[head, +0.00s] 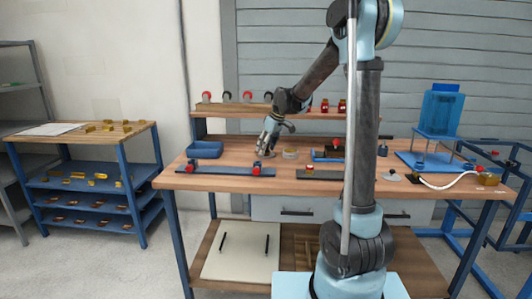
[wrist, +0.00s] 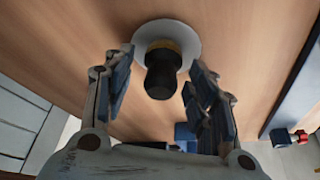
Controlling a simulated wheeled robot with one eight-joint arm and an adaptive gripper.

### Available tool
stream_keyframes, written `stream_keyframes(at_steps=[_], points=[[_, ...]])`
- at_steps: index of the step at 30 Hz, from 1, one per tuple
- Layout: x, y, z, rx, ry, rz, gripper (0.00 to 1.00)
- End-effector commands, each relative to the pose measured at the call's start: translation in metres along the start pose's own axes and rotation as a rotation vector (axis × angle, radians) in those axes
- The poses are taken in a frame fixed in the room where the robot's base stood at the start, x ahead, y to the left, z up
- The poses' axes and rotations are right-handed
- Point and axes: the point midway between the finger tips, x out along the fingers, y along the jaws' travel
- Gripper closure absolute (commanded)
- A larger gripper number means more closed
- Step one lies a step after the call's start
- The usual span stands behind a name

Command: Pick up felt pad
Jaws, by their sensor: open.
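A round white disc (wrist: 188,36) lies on the wooden bench top (head: 232,159) and shows in the wrist view. A black knob with a yellow band stands on its middle. It appears to be the felt pad, though its material cannot be made out. My gripper (wrist: 160,66) is open, with one finger on each side of the black knob and visible gaps between. In the head view my gripper (head: 266,152) points down, low over the left part of the bench. The disc under it is mostly hidden there.
A blue rail with red knobs (head: 226,171) lies along the bench front, near my gripper. A blue tray (head: 205,149) stands to its left, and a pale round item (head: 290,154) close on its right. A raised wooden shelf (head: 240,111) runs behind.

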Motion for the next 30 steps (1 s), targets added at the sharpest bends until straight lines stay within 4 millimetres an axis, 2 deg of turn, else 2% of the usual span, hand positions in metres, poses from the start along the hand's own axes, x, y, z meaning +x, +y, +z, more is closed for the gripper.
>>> stream_keyframes(at_steps=[2,8,11,12,20,23,30], points=[[0.0,0.0,0.0,0.0,0.0,0.0,0.48],[0.0,0.0,0.0,0.0,0.0,0.0,0.91],[0.0,0.0,0.0,0.0,0.0,0.0,0.91],[0.0,0.0,0.0,0.0,0.0,0.0,0.95],[-0.003,0.0,-0.001,0.0,0.0,0.0,0.95],[-0.01,0.0,-0.004,0.0,0.0,0.0,0.95],[-0.046,0.0,-0.018,0.0,0.0,0.0,0.95]])
